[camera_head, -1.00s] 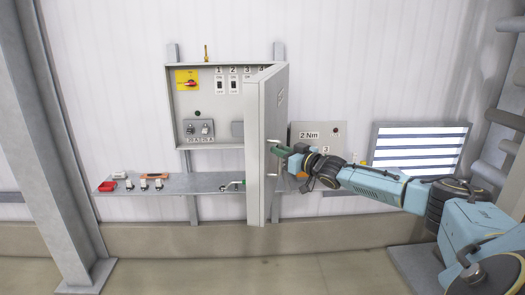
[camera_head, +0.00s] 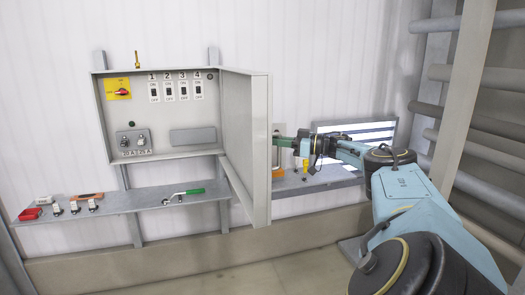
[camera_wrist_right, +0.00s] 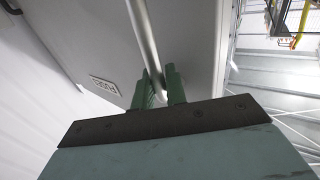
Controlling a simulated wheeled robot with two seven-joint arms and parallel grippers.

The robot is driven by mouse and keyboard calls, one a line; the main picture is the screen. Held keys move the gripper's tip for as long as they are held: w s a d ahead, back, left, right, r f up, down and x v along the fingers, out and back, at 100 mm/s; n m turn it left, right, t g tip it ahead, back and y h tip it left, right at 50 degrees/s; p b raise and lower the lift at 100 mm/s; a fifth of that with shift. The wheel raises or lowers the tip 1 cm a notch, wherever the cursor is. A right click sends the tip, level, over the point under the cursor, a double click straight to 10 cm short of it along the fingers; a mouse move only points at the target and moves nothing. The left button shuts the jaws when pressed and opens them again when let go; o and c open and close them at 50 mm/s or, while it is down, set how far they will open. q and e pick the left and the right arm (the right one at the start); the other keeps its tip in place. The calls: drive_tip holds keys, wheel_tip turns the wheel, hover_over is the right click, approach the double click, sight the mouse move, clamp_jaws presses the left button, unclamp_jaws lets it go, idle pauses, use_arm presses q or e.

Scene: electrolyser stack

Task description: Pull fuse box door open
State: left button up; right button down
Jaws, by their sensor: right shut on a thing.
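The fuse box (camera_head: 160,115) is a grey wall cabinet with a yellow rotary switch, several numbered breakers and two fuses inside. Its door (camera_head: 247,140) is hinged on the right and stands swung wide open, sticking out from the wall. My right gripper (camera_head: 277,142) is on the outer face of the door, shut on the door handle (camera_wrist_right: 148,45), a metal bar that passes between its green fingers in the right wrist view (camera_wrist_right: 160,90). My left gripper is not in view.
A grey shelf (camera_head: 145,200) runs below the box. It carries a red piece (camera_head: 30,213), an orange piece (camera_head: 87,195), several small fuse-like parts and a green-handled tool (camera_head: 186,193). Pipes (camera_head: 480,120) and a post stand at the right, near my right arm.

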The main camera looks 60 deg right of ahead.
drive_tip(key=shift+s+d+r, duration=0.15)
drive_tip(key=shift+d+r, duration=0.05)
drive_tip(key=shift+d, duration=0.1)
drive_tip(key=shift+f, duration=0.2)
drive_tip(key=c, duration=1.6)
unclamp_jaws()
drive_tip(key=shift+a+f, duration=0.1)
drive_tip(key=b+v, duration=0.2)
drive_tip(key=v, duration=1.1)
drive_tip(key=shift+s, duration=0.1)
